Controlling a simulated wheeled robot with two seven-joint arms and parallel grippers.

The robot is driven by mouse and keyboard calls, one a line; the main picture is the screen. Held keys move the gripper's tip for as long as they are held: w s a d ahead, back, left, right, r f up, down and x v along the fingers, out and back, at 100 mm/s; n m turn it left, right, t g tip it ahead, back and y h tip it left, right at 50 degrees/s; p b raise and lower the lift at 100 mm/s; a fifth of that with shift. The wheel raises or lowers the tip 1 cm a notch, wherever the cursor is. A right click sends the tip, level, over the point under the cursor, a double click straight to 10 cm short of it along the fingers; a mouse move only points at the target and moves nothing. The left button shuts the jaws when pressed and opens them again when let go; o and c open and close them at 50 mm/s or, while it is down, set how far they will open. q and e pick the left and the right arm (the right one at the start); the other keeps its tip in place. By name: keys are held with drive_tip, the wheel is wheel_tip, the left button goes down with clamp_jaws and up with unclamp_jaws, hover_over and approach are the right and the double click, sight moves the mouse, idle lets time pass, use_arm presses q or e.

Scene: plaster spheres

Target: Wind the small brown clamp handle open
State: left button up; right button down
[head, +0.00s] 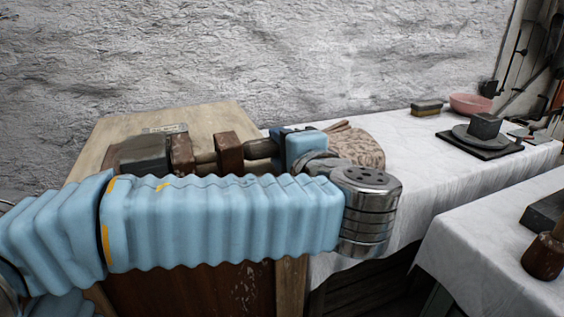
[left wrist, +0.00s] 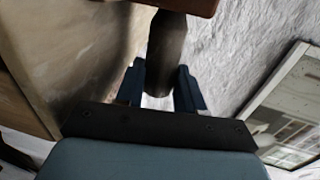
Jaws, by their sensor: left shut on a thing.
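The clamp stands on the wooden bench (head: 110,138), with a dark grey block (head: 145,154) at its left and two reddish-brown blocks (head: 229,150) along a bar. Its handle (head: 262,148), a dark brown-grey rounded grip, sticks out to the right of the right-hand block. My left gripper (head: 283,145) is shut on the handle from the right; my blue-sleeved arm hides the lower part of the clamp. In the left wrist view the handle (left wrist: 167,45) runs down between the two blue fingers (left wrist: 160,88), below a brown block (left wrist: 197,5). My right gripper is not in view.
A rough plaster wall (head: 250,60) rises close behind the bench. To the right, a white-clothed table (head: 410,165) holds a crumpled brown cloth (head: 358,150), a brush (head: 426,108), a pink bowl (head: 470,103) and a dark block (head: 485,125). A wooden mallet (head: 543,255) lies at the right edge.

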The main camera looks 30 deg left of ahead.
use_arm(q)
drive_tip(key=shift+f+t+y+b, duration=0.15)
drive_tip(key=shift+t+y+b, duration=0.15)
drive_tip(key=shift+b, duration=0.05)
idle(0.3)
drive_tip(key=o, duration=1)
drive_tip(key=shift+o, duration=0.2)
drive_tip(key=shift+d, duration=0.1)
